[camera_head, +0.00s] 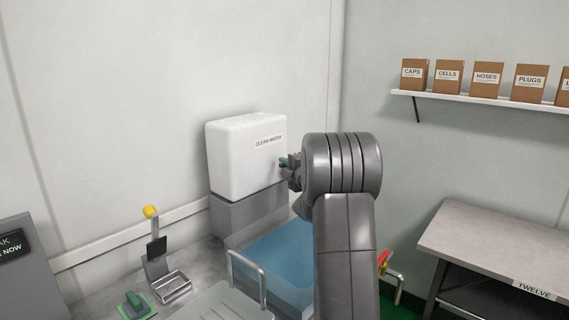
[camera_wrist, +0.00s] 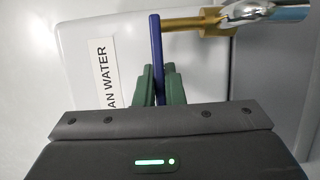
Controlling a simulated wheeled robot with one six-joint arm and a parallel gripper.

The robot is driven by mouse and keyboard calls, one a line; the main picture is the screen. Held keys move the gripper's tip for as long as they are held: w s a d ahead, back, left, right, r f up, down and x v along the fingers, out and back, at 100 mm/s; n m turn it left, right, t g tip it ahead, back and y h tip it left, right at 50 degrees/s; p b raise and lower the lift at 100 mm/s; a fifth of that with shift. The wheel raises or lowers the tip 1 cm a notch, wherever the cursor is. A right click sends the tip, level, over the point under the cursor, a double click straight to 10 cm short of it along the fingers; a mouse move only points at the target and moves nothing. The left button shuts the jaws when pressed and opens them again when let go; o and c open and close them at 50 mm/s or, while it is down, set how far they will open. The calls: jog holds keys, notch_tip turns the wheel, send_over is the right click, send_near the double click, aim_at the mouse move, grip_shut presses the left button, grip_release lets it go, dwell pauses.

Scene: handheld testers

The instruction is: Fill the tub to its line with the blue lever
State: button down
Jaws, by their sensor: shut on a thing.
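A white tank (camera_head: 235,165) labelled CLEAN WATER stands against the back wall on a grey block. My gripper (camera_head: 287,162) is at the tank's right side, partly hidden by my arm. In the wrist view its green fingers (camera_wrist: 158,84) are shut on the blue lever (camera_wrist: 156,50), one on each side. The lever joins a brass valve (camera_wrist: 195,24) with a metal spout (camera_wrist: 250,11); a pale blue streak shows beyond the spout, and I cannot tell if it is running water. The tub (camera_head: 275,255) below looks blue inside. Its line is not visible, and my arm hides its right part.
A red-handled tap (camera_head: 384,263) is right of my arm. A yellow-knobbed stand (camera_head: 156,262) and a green-based item (camera_head: 135,304) are at left. A metal handle (camera_head: 250,273) rises before the tub. A table (camera_head: 495,245) and a shelf of boxes (camera_head: 480,97) are at right.

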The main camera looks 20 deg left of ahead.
jog(key=shift+w+d+n+g+y+p, duration=0.1)
jog(key=shift+d+n+g+y+p, duration=0.55)
jog(key=shift+n+g+p, duration=0.95)
jog(key=shift+d+n+g+y+p, duration=0.5)
jog(key=shift+n+g, duration=0.55)
jog(key=shift+g, duration=1.2)
jog(key=shift+w+d+n+g+y+p, duration=0.1)
jog(key=shift+d+n+g+y+p, duration=0.7)
jog(key=shift+n+g, duration=0.85)
jog(key=shift+a+m+g, duration=0.15)
jog(key=shift+m+g, duration=0.15)
jog(key=c, duration=1.5)
grip_release()
jog(key=d, duration=1.3)
jog(key=shift+w+d+b, duration=0.25)
jog(key=shift+d+b, duration=0.05)
jog(key=shift+d, duration=0.1)
